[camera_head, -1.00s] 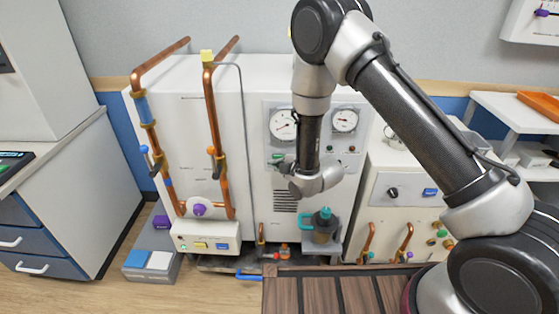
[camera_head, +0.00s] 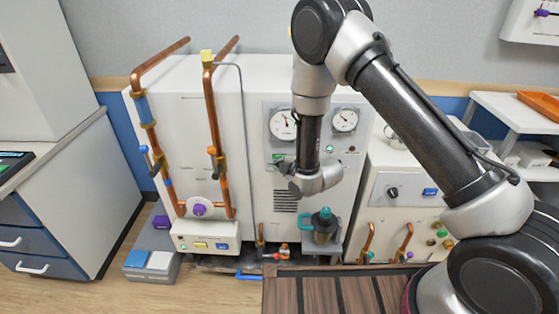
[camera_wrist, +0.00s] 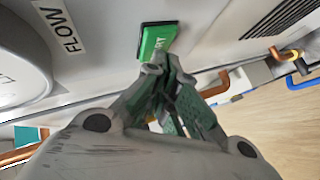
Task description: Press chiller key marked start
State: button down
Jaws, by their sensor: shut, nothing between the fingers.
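The green start key (camera_wrist: 157,40) sits on the white chiller front in the wrist view. The letters "RT" show on it; the rest of its label is hidden. In the head view the key (camera_head: 277,157) is a small green patch below the left gauge. My gripper (camera_wrist: 168,68) is shut and empty, its fingertips at the key's lower edge. I cannot tell whether they touch it. In the head view my gripper (camera_head: 285,168) is beside the chiller panel (camera_head: 309,104), just under the key.
Two round gauges, left (camera_head: 284,124) and right (camera_head: 344,120), are on the panel, with a lit green lamp (camera_head: 329,148) below. A teal-topped jug (camera_head: 324,224) stands below my gripper. Copper pipes (camera_head: 214,130) rise at the left. A "FLOW" label (camera_wrist: 62,30) is near the key.

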jog(key=shift+s, duration=0.55)
jog(key=s, duration=0.5)
jog(key=shift+a, duration=0.1)
dwell(0.7)
